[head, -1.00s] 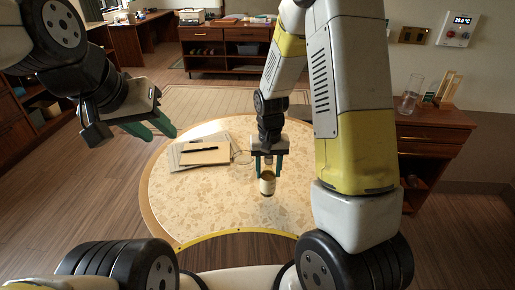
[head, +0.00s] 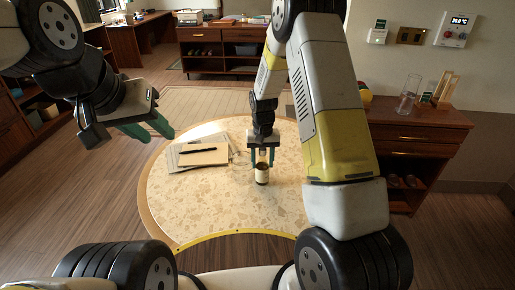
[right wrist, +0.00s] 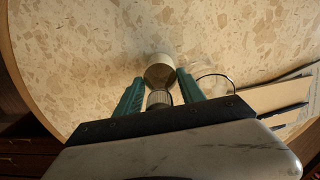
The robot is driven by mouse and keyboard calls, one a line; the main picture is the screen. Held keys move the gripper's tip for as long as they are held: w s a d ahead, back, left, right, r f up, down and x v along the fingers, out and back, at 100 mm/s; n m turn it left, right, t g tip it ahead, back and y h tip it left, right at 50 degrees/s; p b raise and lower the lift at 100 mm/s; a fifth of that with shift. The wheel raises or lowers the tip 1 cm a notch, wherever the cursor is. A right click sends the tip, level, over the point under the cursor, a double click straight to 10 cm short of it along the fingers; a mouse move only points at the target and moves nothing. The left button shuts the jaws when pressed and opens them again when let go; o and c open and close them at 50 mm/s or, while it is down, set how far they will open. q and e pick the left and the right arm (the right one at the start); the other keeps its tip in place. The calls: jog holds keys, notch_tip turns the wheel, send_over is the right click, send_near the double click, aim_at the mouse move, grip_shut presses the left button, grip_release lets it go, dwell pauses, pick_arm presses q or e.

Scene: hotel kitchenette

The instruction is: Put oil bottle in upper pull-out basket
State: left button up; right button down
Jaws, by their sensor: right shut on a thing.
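The oil bottle (head: 262,174) is a small dark bottle with a pale label, upright over the round terrazzo table. My right gripper (head: 262,158) points down and is shut on its upper part. In the right wrist view, the bottle (right wrist: 160,74) sits between the green fingers (right wrist: 160,92). I cannot tell whether its base touches the table. My left gripper (head: 150,126) is open and empty, in the air left of the table. I cannot make out a pull-out basket in either view.
The round table (head: 200,215) also holds papers with a pen (head: 198,150) and a clear round glass item (right wrist: 214,86) beside the gripper. A wooden cabinet (head: 415,135) at right bears a drinking glass (head: 405,103). The table's front is clear.

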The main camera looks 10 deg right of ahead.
jog(key=c, duration=0.7)
grip_release()
jog(key=shift+f, duration=0.15)
